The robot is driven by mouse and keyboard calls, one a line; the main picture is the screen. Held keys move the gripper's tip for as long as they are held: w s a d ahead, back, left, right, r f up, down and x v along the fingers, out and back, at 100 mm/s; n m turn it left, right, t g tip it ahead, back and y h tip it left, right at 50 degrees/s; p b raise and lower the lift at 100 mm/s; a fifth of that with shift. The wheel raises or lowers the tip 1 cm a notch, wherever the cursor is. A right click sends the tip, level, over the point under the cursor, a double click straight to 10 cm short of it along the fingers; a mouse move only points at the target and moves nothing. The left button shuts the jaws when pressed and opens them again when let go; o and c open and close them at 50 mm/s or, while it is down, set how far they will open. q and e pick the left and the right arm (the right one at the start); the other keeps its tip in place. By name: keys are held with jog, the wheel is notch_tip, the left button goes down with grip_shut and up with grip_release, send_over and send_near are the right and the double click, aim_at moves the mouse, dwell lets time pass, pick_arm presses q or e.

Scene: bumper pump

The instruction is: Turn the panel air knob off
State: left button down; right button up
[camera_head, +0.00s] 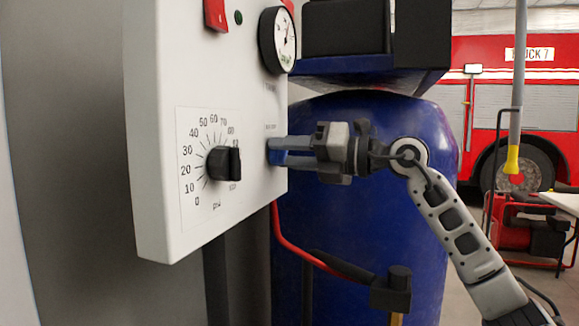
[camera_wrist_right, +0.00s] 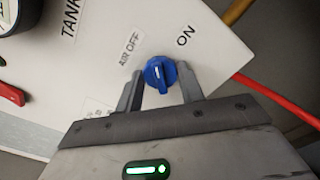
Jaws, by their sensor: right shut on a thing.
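The panel air knob (camera_wrist_right: 160,72) is a round blue knob with a white mark, on the white panel (camera_head: 155,120). In the right wrist view it sits between an AIR OFF label (camera_wrist_right: 131,47) and an ON label (camera_wrist_right: 185,36). My right gripper (camera_head: 274,151) reaches in from the right to the panel's right edge in the head view. It is shut on the blue knob, with a finger on either side; the fingers largely hide the knob in the head view. The exact setting of the white mark is hard to tell. My left gripper is not in view.
A black psi knob (camera_head: 222,164) with a dial scale is on the panel's front. A round gauge (camera_head: 278,40) and a red switch (camera_head: 216,14) are above. A large blue tank (camera_head: 400,240) stands behind my right arm. A red hose (camera_head: 300,255) hangs below the panel.

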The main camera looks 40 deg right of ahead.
pick_arm(q)
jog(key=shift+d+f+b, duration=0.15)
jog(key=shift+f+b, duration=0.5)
jog(key=shift+b, duration=1)
pick_arm(e)
jog(key=shift+n, duration=4.2)
jog(key=o, duration=1)
